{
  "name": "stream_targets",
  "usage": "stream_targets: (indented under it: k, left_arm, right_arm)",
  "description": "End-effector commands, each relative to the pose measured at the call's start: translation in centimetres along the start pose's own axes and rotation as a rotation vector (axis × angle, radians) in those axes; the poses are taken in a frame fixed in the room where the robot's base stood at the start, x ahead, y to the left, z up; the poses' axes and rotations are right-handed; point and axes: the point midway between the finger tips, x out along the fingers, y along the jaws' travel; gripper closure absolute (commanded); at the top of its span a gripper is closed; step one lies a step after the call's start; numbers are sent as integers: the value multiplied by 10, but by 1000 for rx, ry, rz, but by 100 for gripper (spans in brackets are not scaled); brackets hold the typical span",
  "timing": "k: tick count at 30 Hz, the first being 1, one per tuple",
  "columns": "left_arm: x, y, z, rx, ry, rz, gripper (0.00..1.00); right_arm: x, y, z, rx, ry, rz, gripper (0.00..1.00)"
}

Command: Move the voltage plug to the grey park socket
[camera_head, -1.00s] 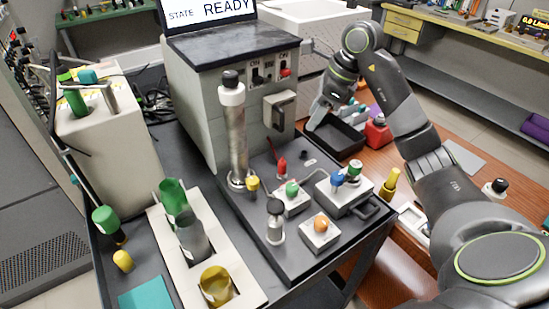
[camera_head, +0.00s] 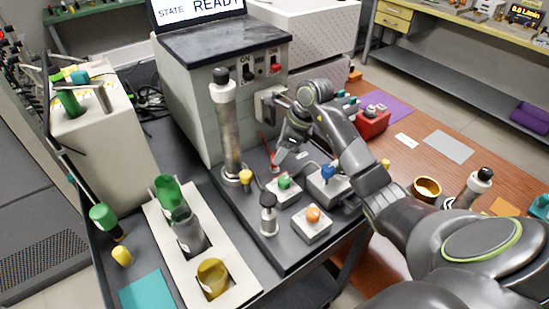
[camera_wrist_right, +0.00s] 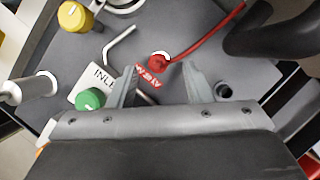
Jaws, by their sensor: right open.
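The voltage plug (camera_head: 274,167) is red with a red cable and stands on the dark top of the cart, in front of the grey instrument. In the right wrist view the plug (camera_wrist_right: 159,62) shows between the tips of my right gripper (camera_wrist_right: 160,68). The fingers are open, one on each side of it; I cannot tell whether they touch it. In the head view the right gripper (camera_head: 282,157) is low beside the plug. A dark round socket (camera_wrist_right: 223,90), likely the grey park socket, lies right of the right finger and looks empty. My left gripper is not in view.
Near the plug are a green knob (camera_head: 284,182), a yellow knob (camera_head: 245,177), a blue knob (camera_head: 328,171) and an orange button (camera_head: 313,215). A tall metal cylinder (camera_head: 228,130) stands left of the plug. The instrument (camera_head: 190,105) rises behind.

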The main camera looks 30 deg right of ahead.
Motion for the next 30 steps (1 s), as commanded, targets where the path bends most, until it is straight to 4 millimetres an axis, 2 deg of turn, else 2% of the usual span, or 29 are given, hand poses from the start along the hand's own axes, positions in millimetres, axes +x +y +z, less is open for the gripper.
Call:
stream_targets:
  k: [1,6,14,24,30]
  left_arm:
    - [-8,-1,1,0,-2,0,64]
    - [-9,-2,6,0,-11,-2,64]
    - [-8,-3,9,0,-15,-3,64]
    - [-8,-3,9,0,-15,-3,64]
    - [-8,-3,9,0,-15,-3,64]
  right_arm:
    - [5,3,3,2,-1,5,54]
    - [25,2,2,0,-1,2,54]
    - [27,1,1,-1,-1,0,54]
    - [27,1,1,-1,-1,-1,99]
    - [27,1,1,-1,-1,-1,100]
